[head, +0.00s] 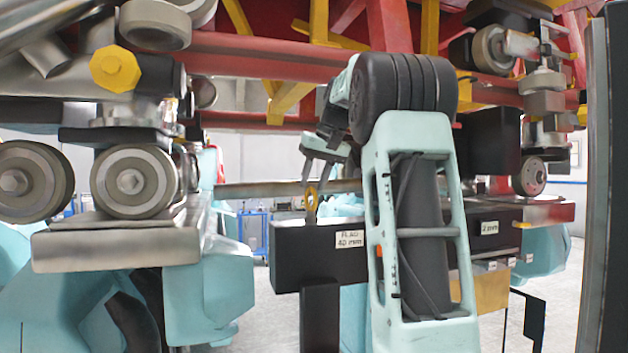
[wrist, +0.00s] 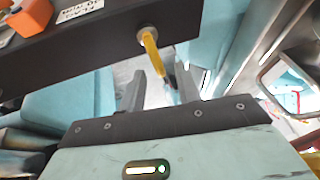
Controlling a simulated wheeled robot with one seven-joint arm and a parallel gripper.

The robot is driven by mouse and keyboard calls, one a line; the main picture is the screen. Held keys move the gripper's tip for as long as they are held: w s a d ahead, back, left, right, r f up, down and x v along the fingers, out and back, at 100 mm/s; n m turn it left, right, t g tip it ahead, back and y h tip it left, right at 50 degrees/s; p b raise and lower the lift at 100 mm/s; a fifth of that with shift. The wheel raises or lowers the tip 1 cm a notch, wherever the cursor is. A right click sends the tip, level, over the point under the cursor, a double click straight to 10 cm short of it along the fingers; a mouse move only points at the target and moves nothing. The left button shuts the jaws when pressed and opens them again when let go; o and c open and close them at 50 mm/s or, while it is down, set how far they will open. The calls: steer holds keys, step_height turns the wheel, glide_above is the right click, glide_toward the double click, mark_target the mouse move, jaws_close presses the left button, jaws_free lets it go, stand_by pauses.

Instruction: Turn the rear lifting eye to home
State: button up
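A yellow lifting eye (head: 311,203) stands upright on the top of a black block (head: 300,262) labelled "FLAG 40 mm". In the wrist view the eye (wrist: 152,52) shows nearly edge-on, on a round metal boss at the end of the black block (wrist: 100,48). My gripper (head: 309,182) hangs just above the eye, pointing down. In the wrist view my gripper's (wrist: 153,78) two grey fingers are apart, with the eye reaching into the gap between them. The eye looks closer to the right finger; I cannot tell whether they touch. Part of the block is hidden behind my arm.
A red and yellow steel frame (head: 270,55) with wheels crosses above. A wheel assembly on a metal plate (head: 115,245) stands at the left. Another block labelled "2 mm" (head: 488,228) is right of my arm. Orange parts (wrist: 30,18) lie near the block's label.

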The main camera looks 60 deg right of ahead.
steer(key=shift+f, duration=0.1)
jaws_close()
steer(key=shift+w+a+m, duration=0.1)
steer(key=shift+m, duration=0.3)
